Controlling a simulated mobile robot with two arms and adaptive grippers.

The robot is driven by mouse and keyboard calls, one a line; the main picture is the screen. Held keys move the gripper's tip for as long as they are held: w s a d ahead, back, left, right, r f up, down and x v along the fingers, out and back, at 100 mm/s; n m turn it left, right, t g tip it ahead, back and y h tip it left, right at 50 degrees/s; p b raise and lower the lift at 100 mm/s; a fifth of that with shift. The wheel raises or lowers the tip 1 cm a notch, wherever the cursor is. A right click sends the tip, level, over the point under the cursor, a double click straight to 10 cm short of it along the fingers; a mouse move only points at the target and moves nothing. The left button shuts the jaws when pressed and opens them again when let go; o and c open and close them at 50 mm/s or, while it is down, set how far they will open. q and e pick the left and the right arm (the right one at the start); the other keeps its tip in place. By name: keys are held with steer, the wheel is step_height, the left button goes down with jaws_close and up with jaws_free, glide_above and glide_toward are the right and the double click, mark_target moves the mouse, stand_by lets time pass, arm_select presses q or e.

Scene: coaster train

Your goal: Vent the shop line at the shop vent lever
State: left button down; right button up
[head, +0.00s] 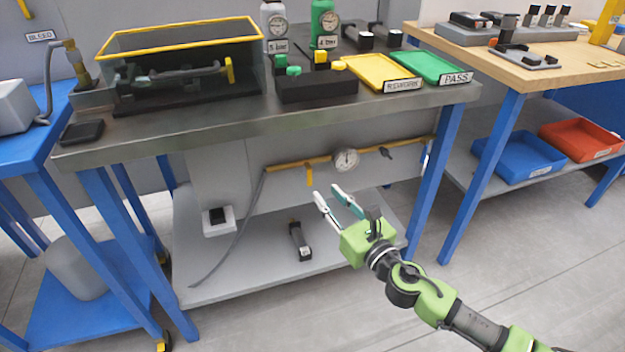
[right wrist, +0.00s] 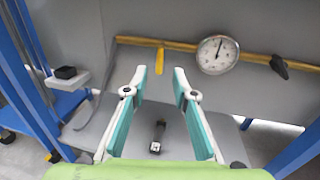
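A yellow lever (head: 309,176) hangs down from the yellow pipe (head: 285,166) under the steel bench; I take it to be the shop vent lever, though no label on it is readable. A round white gauge (head: 346,160) sits on the pipe to its right. My right gripper (head: 328,193) is open and empty, in front of and below the pipe. In the right wrist view the lever (right wrist: 160,60) shows between and beyond the two fingertips (right wrist: 160,74), apparently untouched. The gauge (right wrist: 217,55) has its needle pointing nearly up. My left gripper is not in view.
A black handle (head: 386,153) is on the pipe right of the gauge. A grey hose (head: 240,235) runs down to the lower shelf (head: 255,280), where a small black device (head: 299,242) lies. Blue bench legs (head: 447,172) flank the space. The bench edge (head: 300,125) overhangs the pipe.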

mark_target(311, 177)
steer(key=b+x, duration=0.1)
steer(key=x, duration=0.5)
steer(key=shift+w+a, duration=0.2)
steer(key=shift+w, duration=0.1)
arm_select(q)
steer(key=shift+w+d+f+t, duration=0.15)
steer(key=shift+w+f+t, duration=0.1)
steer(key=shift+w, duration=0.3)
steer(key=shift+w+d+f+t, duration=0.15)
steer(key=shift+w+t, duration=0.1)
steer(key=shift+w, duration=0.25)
arm_select(e)
steer(key=shift+x, duration=0.75)
steer(key=shift+f, duration=0.1)
jaws_close()
